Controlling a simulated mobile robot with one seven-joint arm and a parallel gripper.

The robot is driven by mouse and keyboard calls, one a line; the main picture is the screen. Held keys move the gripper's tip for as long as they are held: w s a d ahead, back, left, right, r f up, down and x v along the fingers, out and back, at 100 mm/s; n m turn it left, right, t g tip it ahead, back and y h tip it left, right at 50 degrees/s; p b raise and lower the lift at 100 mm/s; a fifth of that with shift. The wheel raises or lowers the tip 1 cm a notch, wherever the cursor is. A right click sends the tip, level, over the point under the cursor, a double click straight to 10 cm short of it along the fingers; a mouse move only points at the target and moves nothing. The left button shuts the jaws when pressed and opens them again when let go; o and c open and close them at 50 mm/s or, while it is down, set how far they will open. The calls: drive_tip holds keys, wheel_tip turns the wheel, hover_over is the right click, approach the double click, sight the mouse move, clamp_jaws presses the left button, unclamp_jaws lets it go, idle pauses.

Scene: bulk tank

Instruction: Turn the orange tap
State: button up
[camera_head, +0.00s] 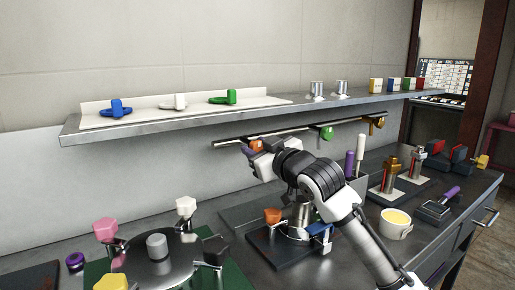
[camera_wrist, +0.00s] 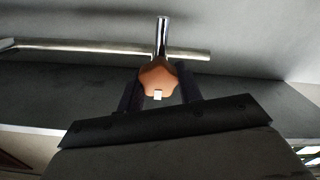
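The orange tap (camera_wrist: 158,78) has a lobed knob with a small pale square at its front, below an upright chrome stem in the wrist view. The chrome pipe (camera_wrist: 100,46) runs behind it. My gripper (camera_wrist: 160,92) has its dark fingers apart, one on each side of the knob. The knob sits nearer the left finger, and a thin gap seems to show at the right; contact is not clear. In the head view, my gripper (camera_head: 252,152) is at the pipe below the shelf, partly hiding the orange tap (camera_head: 256,145).
A green tap (camera_head: 326,133) and a brass-coloured tap (camera_head: 378,121) hang along the pipe to the right. The metal shelf (camera_head: 200,118) is just above my gripper. Below are an orange-topped fixture (camera_head: 272,216), a purple-topped cylinder (camera_head: 349,162) and a cup of yellow liquid (camera_head: 396,223).

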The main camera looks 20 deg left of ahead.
drive_tip(key=shift+c, duration=0.8)
drive_tip(key=shift+n, duration=1.6)
drive_tip(key=o, duration=1)
